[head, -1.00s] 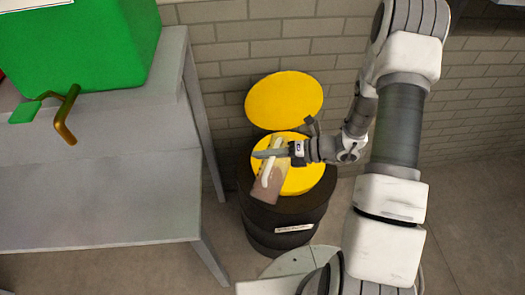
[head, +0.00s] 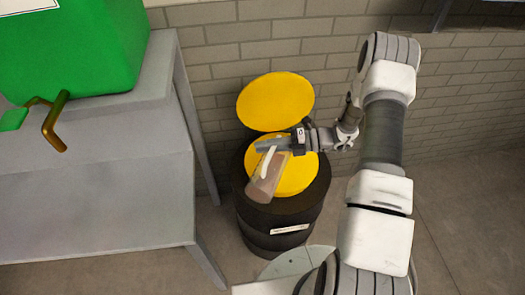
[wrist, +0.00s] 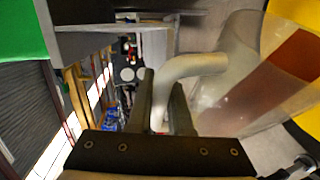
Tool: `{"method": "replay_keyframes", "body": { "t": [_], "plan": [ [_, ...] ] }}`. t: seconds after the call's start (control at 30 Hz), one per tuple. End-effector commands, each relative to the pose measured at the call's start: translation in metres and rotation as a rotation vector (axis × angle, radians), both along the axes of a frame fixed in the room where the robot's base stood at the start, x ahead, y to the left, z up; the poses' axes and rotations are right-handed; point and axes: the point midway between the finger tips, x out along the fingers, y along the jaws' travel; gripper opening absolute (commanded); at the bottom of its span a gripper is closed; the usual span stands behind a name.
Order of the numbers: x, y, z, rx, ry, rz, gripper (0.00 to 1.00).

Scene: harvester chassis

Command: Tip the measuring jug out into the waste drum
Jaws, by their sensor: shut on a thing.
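My gripper (head: 268,146) is shut on the white handle of the measuring jug (head: 266,183). The handle (wrist: 172,75) lies between the two fingers in the wrist view. The jug is clear and tilted, with reddish-brown contents visible through its wall (wrist: 240,95). In the head view the jug is over the front left part of the waste drum's yellow top, its lower end toward the front left. The waste drum (head: 258,222) is black with a pale label. I cannot tell whether anything is flowing from the jug; its mouth is not clear to see.
A round yellow lid (head: 275,101) stands up behind the drum against the brick wall. A grey table (head: 95,205) is to the left, bearing a green container (head: 70,55) with a brass tap (head: 54,125). Open floor lies to the right.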

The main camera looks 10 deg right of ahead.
Motion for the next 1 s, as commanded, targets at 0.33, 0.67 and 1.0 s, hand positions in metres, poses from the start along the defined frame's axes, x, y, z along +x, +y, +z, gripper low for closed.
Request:
{"method": "replay_keyframes", "body": {
  "t": [0.33, 0.67, 1.0],
  "plan": [
    [0.020, -0.012, 0.007, 0.086, 0.135, -0.001, 0.00],
    [0.032, -0.019, 0.013, 0.139, 0.225, 0.000, 0.00],
    [0.034, -0.020, 0.014, 0.147, 0.238, 0.000, 0.00]
  ]
}}
